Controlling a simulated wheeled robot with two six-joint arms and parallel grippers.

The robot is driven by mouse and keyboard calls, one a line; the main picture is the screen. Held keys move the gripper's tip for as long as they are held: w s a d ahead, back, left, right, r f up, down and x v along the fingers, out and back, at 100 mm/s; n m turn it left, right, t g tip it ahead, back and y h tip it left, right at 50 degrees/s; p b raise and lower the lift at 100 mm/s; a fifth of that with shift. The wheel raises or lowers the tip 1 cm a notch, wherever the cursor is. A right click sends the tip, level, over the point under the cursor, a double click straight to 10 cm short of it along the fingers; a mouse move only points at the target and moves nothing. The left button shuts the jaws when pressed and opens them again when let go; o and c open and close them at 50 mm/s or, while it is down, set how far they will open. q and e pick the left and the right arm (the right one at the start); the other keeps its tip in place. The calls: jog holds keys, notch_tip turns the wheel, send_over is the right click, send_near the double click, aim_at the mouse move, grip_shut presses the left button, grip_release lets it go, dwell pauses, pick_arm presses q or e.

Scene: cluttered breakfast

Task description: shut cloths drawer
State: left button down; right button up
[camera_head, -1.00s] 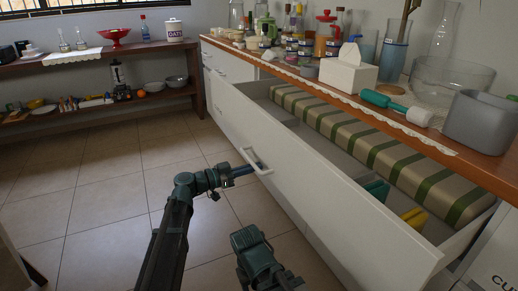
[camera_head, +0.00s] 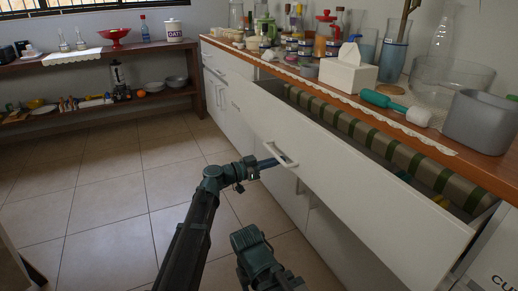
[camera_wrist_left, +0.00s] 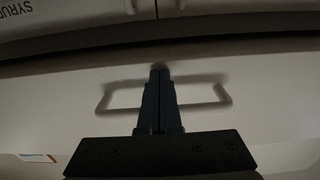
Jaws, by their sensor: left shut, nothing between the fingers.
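The cloths drawer (camera_head: 345,180) is a long white drawer that stands partly out from under the wooden counter. A rolled beige cloth with green stripes (camera_head: 375,143) lies inside, and bits of something yellow show beside it. My left gripper (camera_head: 272,162) is at the drawer's white handle (camera_head: 288,152). In the left wrist view its shut fingers (camera_wrist_left: 159,80) lie across the middle of the handle (camera_wrist_left: 215,101), pointing at the drawer front, with nothing between them. I cannot tell if the tips touch the front. The right gripper's fingers are not seen; part of an arm (camera_head: 255,255) shows low in the head view.
The counter (camera_head: 440,160) above holds jars, a tissue box (camera_head: 348,73), a green-handled tool (camera_head: 395,105) and a grey bin (camera_head: 480,122). A shelf (camera_head: 95,98) stands at the back left. The tiled floor (camera_head: 110,190) is clear.

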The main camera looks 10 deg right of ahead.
pick_arm(q)
jog(key=shift+x, duration=5.55)
jog(key=shift+d, duration=0.25)
jog(key=shift+w+d, duration=0.2)
jog(key=shift+d, duration=0.35)
jog(key=shift+x, duration=1.8)
jog(key=shift+v, duration=4.85)
jog(key=shift+w, duration=0.1)
